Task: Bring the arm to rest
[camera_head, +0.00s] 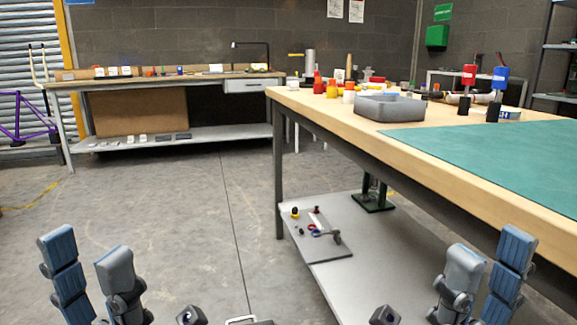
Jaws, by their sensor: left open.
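My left gripper (85,252) is at the bottom left, with its two blue-grey fingers pointing up and spread apart. It is open and empty, over the bare floor and clear of any furniture. My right gripper (491,250) is at the bottom right, with its fingers also spread apart and nothing between them. Most of both arms lies below the picture's edge.
The workbench carries a grey tray (390,107), a green mat (510,150) and several coloured items. Its lower shelf (350,270) holds a board with small parts. A second bench (180,78) stands at the back wall, a purple frame (25,120) at far left. The middle floor is clear.

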